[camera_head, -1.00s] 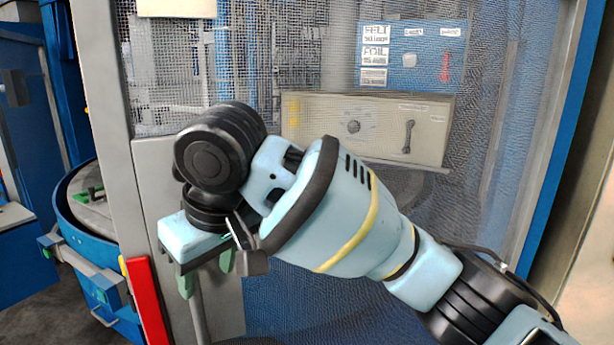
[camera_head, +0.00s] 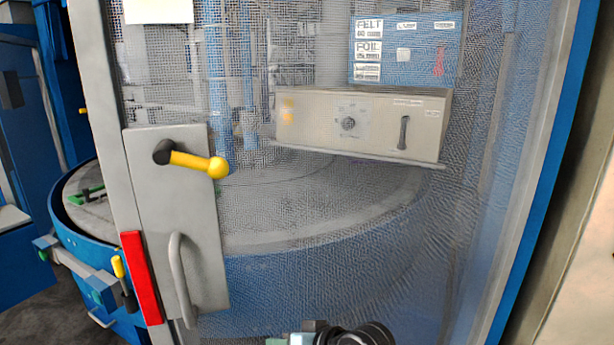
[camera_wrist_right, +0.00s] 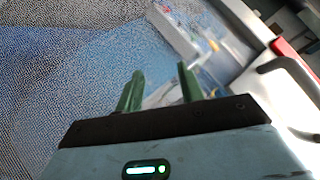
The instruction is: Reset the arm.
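My right gripper (camera_wrist_right: 160,80) shows in the right wrist view with its two green fingers apart and nothing between them. In the head view only a small part of my right arm shows at the bottom edge, a black ribbed joint with a pale piece beside it. The gripper's fingers cannot be made out there. My left arm and left gripper are in no view.
A mesh door (camera_head: 330,220) fills the middle. Its grey plate carries a yellow-knobbed lever (camera_head: 195,162) and a grey pull handle (camera_head: 178,280). A red strip (camera_head: 141,278) is beside the plate. A control box (camera_head: 360,122) sits behind the mesh.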

